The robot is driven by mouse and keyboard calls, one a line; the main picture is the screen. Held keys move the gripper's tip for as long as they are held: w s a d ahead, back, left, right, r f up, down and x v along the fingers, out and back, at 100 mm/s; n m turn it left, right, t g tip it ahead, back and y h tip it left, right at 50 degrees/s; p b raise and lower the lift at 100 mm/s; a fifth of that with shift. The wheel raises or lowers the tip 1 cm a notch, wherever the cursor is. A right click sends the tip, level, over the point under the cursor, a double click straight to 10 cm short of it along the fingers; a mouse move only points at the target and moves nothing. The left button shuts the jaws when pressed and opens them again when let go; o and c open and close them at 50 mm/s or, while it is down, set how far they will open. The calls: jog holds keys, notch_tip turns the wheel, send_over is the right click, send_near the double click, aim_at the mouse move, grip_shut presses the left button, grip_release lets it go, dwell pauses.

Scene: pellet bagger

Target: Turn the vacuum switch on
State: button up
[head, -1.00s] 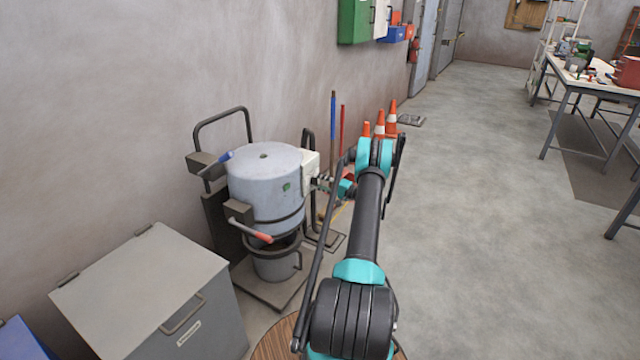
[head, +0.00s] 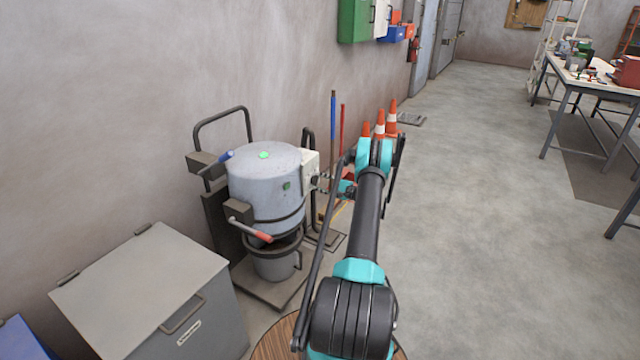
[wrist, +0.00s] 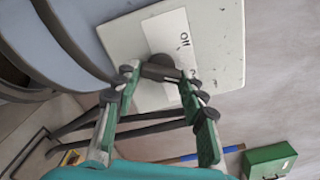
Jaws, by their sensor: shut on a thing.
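The pellet bagger (head: 262,190) is a grey drum on a stand by the wall at left centre of the head view. A pale switch box (head: 311,170) is on its right side, and a round indicator (head: 264,156) on its lid glows green. In the wrist view the box's pale panel (wrist: 222,40) fills the upper middle and carries a white label with markings. The dark vacuum switch knob (wrist: 160,66) sits on this panel. My gripper (wrist: 163,80) is shut on the knob. The fingertips hide part of it. In the head view my gripper (head: 319,184) is small at the box.
A grey lidded bin (head: 140,290) stands in front of the bagger at lower left. Traffic cones (head: 380,125) and poles (head: 333,130) stand behind my arm. The bagger has a red-tipped lever (head: 250,230). The floor to the right is clear up to a workbench (head: 590,80).

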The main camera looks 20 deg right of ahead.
jog(key=shift+d, duration=0.1)
dwell(0.3)
jog(key=o, duration=1.2)
jog(key=shift+c, duration=0.2)
jog(key=v, duration=1.2)
